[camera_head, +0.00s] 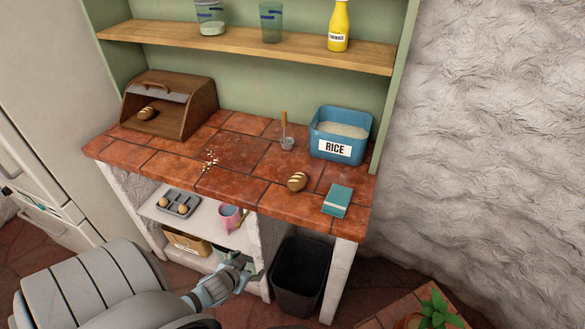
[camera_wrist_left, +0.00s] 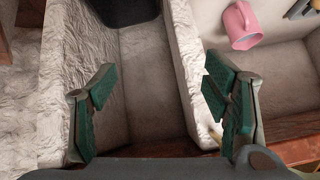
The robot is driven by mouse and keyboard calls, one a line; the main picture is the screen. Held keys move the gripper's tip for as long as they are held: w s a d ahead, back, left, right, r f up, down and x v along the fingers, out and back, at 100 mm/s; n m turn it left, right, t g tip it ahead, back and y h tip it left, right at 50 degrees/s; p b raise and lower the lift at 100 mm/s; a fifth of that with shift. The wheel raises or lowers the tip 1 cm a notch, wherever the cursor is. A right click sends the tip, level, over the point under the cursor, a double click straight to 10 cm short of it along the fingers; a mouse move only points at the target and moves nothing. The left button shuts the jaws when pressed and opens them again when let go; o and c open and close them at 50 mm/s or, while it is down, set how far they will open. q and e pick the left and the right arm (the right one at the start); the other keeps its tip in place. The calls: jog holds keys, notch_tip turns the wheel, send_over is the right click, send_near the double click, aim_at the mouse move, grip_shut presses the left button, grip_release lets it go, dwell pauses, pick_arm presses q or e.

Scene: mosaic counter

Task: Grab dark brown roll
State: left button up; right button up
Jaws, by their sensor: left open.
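One brown roll with pale score marks (camera_head: 297,181) lies on the tiled counter (camera_head: 232,152), near its front edge. A second, similar brown roll (camera_head: 147,113) lies in the open wooden bread box (camera_head: 188,118) at the left. I cannot clearly tell which roll is darker. My left gripper (camera_head: 248,272) is in front of the counter and below its top, near the lower shelves, apart from both rolls. In the left wrist view its green-padded fingers (camera_wrist_left: 165,95) are spread with nothing between them; no roll shows there. My right gripper is not in view.
A teal box (camera_head: 337,200) lies right of the counter roll. A blue rice container (camera_head: 340,134) and small pot with wooden handle (camera_head: 287,143) stand behind. Crumbs lie mid-counter. Below are a pink mug (camera_head: 230,217), also in the wrist view (camera_wrist_left: 241,25), and a black bin (camera_head: 299,274).

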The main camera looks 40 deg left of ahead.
pick_arm(q)
jog(key=w+a+r+t, duration=0.1)
jog(key=w+r, duration=0.2)
jog(key=r, duration=0.3)
jog(key=w+r+t, duration=0.1)
jog(key=w+r, duration=0.2)
jog(key=r, duration=0.2)
jog(key=t+p, duration=0.1)
jog(key=t, duration=0.2)
send_near(294, 181)
jog(key=shift+h, duration=0.3)
jog(key=b+x, duration=0.3)
jog(key=x, duration=0.8)
jog(key=shift+a+b, duration=0.1)
jog(key=shift+b, duration=0.2)
jog(key=shift+c, duration=0.5)
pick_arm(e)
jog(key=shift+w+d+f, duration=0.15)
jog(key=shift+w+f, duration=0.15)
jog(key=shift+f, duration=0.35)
pick_arm(q)
jog(key=c, duration=1.1)
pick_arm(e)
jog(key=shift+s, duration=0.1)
pick_arm(q)
jog(key=shift+o, duration=0.2)
jog(key=shift+r, duration=0.1)
